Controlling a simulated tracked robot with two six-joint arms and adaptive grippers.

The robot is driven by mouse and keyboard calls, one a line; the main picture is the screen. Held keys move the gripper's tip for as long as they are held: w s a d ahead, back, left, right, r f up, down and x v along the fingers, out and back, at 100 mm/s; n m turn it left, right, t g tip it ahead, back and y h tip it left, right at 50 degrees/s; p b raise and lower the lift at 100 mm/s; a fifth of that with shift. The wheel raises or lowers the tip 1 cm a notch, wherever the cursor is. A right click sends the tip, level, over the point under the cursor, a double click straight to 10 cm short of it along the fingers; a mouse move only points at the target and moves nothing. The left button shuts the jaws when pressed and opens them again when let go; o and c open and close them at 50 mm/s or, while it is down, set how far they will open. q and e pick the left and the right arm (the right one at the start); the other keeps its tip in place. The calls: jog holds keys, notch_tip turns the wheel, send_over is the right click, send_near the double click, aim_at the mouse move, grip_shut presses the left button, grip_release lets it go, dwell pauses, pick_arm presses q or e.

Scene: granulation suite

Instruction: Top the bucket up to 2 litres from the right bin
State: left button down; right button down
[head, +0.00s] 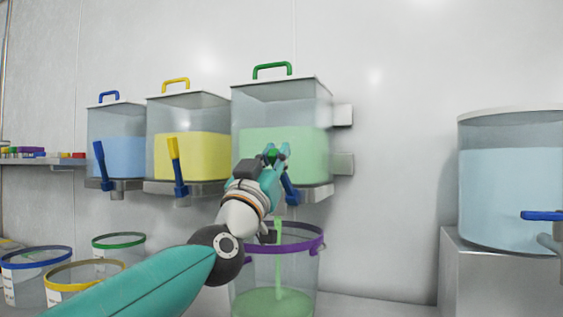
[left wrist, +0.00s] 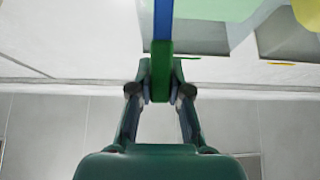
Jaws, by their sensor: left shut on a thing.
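The right bin (head: 284,135) on the wall has a green handle and holds pale green material. My left gripper (head: 273,157) is at the front of this bin, shut on the green tip of its blue lever (left wrist: 162,22). The left wrist view shows the green grip between both fingers (left wrist: 160,92). A pale green stream falls from the bin's outlet into the bucket (head: 316,262) with the purple rim. Green material covers the bucket's bottom. My arm hides part of the bucket's left side, and its volume marks cannot be read. My right gripper is not in view.
A yellow bin (head: 190,155) and a blue bin (head: 117,155) hang to the left, levers in front. Buckets with blue (head: 36,257), yellow (head: 85,272) and green (head: 118,241) rims stand at lower left. A large tank (head: 510,190) stands on a metal block at right.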

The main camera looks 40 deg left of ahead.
pick_arm(q)
jog(key=shift+f, duration=0.1)
jog(key=c, duration=1.1)
grip_release()
jog(key=shift+s, duration=0.15)
jog(key=v, duration=1.1)
jog(key=shift+s+d+f, duration=0.1)
jog(key=shift+s+f, duration=0.15)
